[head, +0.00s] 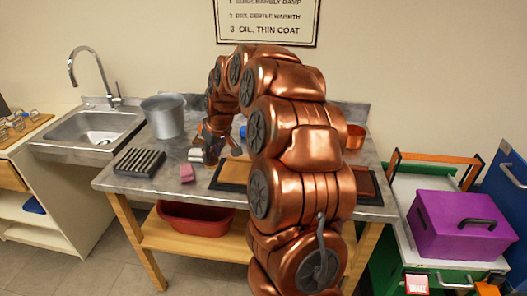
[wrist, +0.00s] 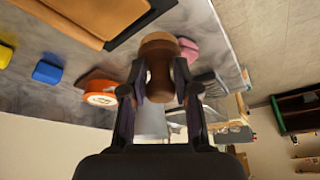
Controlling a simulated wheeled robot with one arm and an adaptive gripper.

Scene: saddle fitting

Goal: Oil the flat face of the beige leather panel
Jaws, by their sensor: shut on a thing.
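The beige leather panel (head: 235,172) lies flat in a dark-edged frame on the metal worktop, partly hidden by my arm in the head view. In the wrist view its tan surface (wrist: 105,15) shows at the upper left. My gripper (head: 211,158) is just left of the panel, above the worktop. In the wrist view my gripper (wrist: 162,85) is shut on a brown, rounded object (wrist: 158,48). I cannot tell exactly what this object is. An orange round container with a pale label (wrist: 102,92) stands beside the fingers.
A pink block (head: 187,174), a black ribbed rack (head: 139,162) and a metal bucket (head: 163,117) are on the left worktop. Blue (wrist: 48,70) and yellow (wrist: 5,54) blocks lie near the panel. A copper pot (head: 355,137) stands behind my arm at right.

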